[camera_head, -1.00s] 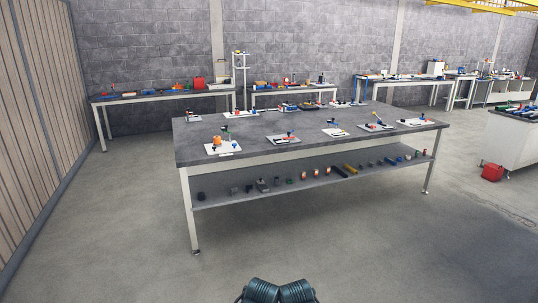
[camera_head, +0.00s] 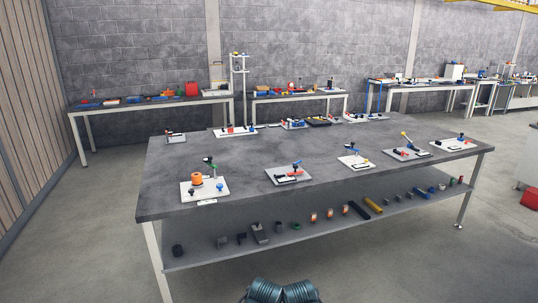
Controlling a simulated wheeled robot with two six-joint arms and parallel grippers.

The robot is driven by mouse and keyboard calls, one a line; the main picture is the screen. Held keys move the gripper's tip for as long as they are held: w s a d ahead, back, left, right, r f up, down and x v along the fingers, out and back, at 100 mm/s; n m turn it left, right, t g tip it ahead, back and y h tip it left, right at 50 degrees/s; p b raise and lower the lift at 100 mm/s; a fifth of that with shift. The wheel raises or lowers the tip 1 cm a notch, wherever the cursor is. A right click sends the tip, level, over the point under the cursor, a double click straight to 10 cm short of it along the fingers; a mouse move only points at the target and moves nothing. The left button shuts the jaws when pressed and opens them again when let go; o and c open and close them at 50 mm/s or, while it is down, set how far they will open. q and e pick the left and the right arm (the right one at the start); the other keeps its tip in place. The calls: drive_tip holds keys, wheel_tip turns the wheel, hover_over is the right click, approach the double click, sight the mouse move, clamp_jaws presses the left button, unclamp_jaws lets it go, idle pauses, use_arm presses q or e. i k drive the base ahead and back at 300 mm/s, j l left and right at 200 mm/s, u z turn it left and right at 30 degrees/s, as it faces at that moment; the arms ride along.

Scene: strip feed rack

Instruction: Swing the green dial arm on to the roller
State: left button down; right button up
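The station at the table's near left corner is a white plate (camera_head: 188,194) with an orange roller (camera_head: 196,180) standing on its left part. A dark post stands right of the roller and carries the small green dial arm (camera_head: 209,161), raised above the plate. The green arm looks apart from the roller, but it is too small to tell its exact angle. A small blue part (camera_head: 220,187) sits on the plate's right side. Neither of my grippers is in view.
The grey table (camera_head: 240,155) holds several other plates with small fixtures, and its lower shelf (camera_head: 200,252) carries loose parts. Open floor lies between me and the table's front edge. Benches (camera_head: 150,101) stand along the back wall.

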sight(207, 160)
drive_tip(key=i, duration=2)
drive_tip(key=i+j+z, duration=0.2)
drive_tip(key=i, duration=0.4)
drive_tip(key=l, duration=0.1)
